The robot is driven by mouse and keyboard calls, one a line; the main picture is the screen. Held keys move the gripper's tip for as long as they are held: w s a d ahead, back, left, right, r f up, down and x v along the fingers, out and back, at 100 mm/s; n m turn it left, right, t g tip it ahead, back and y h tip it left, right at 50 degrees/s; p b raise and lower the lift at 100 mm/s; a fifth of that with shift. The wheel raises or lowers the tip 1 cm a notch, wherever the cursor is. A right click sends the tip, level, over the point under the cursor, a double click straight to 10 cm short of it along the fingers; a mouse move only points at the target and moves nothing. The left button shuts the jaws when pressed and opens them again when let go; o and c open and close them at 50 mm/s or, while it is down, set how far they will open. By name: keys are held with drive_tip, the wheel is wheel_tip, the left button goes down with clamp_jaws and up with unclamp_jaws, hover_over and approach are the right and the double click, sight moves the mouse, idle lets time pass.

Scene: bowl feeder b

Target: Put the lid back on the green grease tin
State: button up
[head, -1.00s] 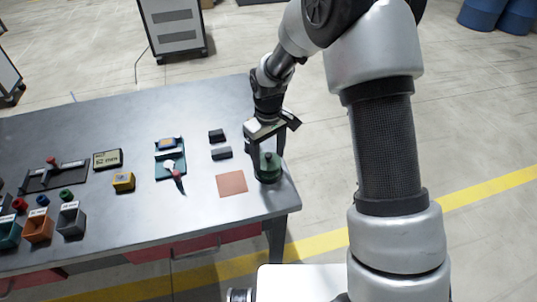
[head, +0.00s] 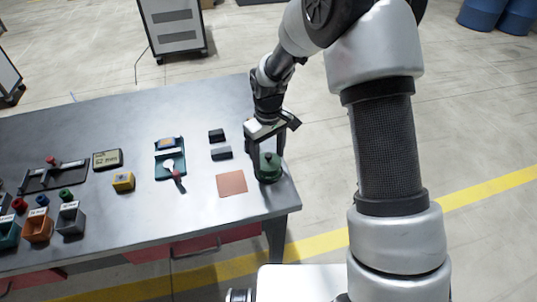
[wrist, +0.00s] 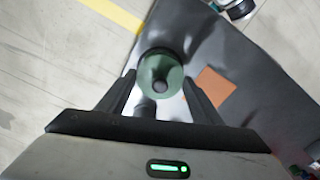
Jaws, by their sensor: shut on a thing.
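The green lid (wrist: 172,75) with its round knob (wrist: 160,87) is between the fingertips of my gripper (wrist: 159,82) in the wrist view. My gripper is shut on the lid. In the head view my gripper (head: 266,158) points down at the right end of the table, with the green grease tin (head: 270,177) directly below the lid. Lid and tin look close together and roughly in line. The fingers and the lid hide most of the tin's top, so I cannot tell whether the lid is seated.
A flat copper-coloured square (head: 231,184) lies left of the tin. Dark and grey blocks (head: 221,153) lie behind it. A teal tray (head: 170,164), a yellow block (head: 123,182) and small bins (head: 71,220) are farther left. The table's right edge is close to the tin.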

drive_tip(key=shift+f, duration=0.1)
idle(0.8)
drive_tip(key=o, duration=1.6)
drive_tip(key=shift+r+p, duration=2.2)
drive_tip(key=shift+r, duration=1.3)
clamp_jaws()
